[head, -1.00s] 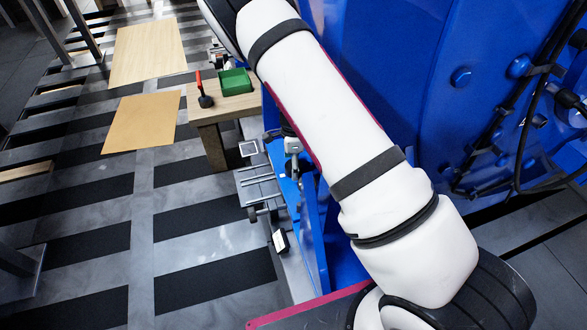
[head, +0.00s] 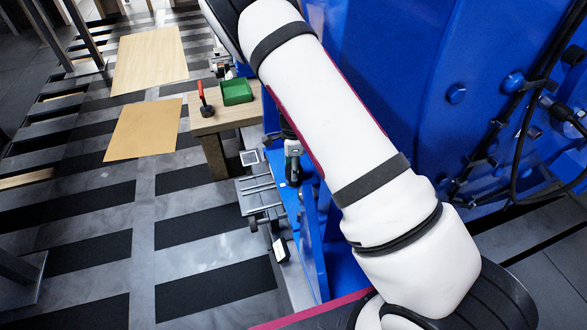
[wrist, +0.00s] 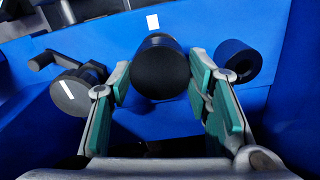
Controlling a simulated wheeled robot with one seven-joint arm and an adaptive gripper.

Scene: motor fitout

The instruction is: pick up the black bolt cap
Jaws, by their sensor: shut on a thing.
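The black bolt cap (wrist: 161,72) is a dark cylinder, seen from its round end in the wrist view. My gripper (wrist: 160,84) has its green-padded fingers on both sides of the cap and is shut on it. In the head view, my gripper (head: 292,147) is small beside the blue machine, with the black cap (head: 293,171) below it. My arm hides part of the machine behind.
Another black cylinder (wrist: 240,60) is right of the held cap. A dark crank-like part (wrist: 72,90) is at left. In the head view, a wooden table (head: 230,116) bears a green bin (head: 236,91) and a red-handled tool (head: 205,99).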

